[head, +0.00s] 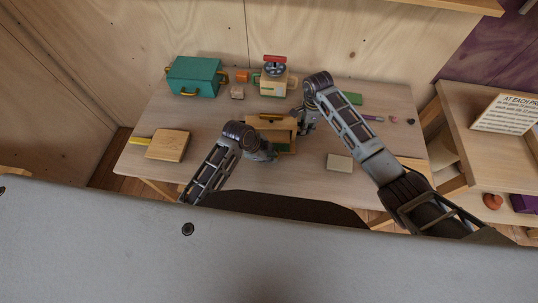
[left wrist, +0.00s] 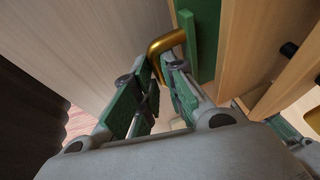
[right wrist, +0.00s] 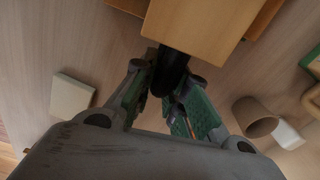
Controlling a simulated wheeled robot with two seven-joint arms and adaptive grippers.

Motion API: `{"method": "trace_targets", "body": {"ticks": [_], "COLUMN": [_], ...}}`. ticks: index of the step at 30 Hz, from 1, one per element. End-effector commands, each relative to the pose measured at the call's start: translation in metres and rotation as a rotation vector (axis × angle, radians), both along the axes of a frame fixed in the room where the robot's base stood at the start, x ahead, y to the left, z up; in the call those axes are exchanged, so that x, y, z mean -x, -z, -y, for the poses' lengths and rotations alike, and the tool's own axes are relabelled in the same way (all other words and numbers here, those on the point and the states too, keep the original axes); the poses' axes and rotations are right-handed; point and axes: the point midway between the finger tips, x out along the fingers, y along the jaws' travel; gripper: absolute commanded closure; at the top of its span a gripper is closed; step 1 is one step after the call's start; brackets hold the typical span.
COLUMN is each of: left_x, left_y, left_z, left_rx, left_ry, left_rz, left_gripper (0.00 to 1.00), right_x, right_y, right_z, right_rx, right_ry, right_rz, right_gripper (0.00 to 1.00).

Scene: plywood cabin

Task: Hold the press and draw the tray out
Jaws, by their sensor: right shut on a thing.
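The press (head: 272,121) is a light wooden box standing mid-table; its wood also shows in the right wrist view (right wrist: 196,18). Its tray has a green front (head: 283,148) and a gold bent handle, seen in the left wrist view (left wrist: 165,42). My left gripper (head: 270,154) is at the tray front; in its wrist view its fingertips (left wrist: 160,68) are a little apart, with the gold handle's end at them. My right gripper (head: 297,125) is at the press's right side, shut on a black handle (right wrist: 171,76) that sticks out of the wood. The fingers partly hide that handle.
A teal box (head: 195,76) and a cream machine with a red top (head: 274,82) stand at the back. A wooden block (head: 168,145) lies left, a pale block (head: 340,162) right. Table in front of the tray is mostly clear. A side shelf holds a sign (head: 505,113).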

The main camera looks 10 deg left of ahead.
Motion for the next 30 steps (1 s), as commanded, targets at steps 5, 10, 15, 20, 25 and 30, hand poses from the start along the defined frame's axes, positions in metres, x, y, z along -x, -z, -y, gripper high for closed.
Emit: {"method": "trace_targets", "body": {"ticks": [5, 10, 15, 20, 25, 30], "left_x": [-0.003, -0.001, 0.012, 0.033, 0.055, 0.077], "left_y": [-0.003, -0.003, -0.002, -0.002, -0.002, -0.002], "left_z": [0.000, 0.000, 0.000, 0.002, 0.004, 0.006], "left_rx": [0.001, 0.000, -0.001, -0.001, -0.001, 0.000], "left_ry": [-0.001, 0.000, 0.000, 0.002, 0.003, 0.002], "left_rz": [0.008, 0.010, 0.010, 0.008, 0.009, 0.007], "left_gripper": [1.00, 1.00, 1.00, 1.00, 1.00, 1.00], "right_x": [0.002, 0.002, 0.002, 0.001, 0.001, 0.000], "right_y": [0.001, 0.001, 0.001, 0.001, 0.001, 0.001], "right_z": [-0.001, -0.001, -0.001, 0.000, 0.000, 0.000], "right_rx": [0.001, 0.001, 0.001, 0.001, 0.001, 0.002], "right_ry": [-0.005, -0.006, -0.005, -0.004, -0.004, -0.003], "right_rz": [-0.004, -0.004, -0.003, -0.002, -0.001, -0.001], "right_gripper": [1.00, 1.00, 1.00, 1.00, 1.00, 1.00]}}
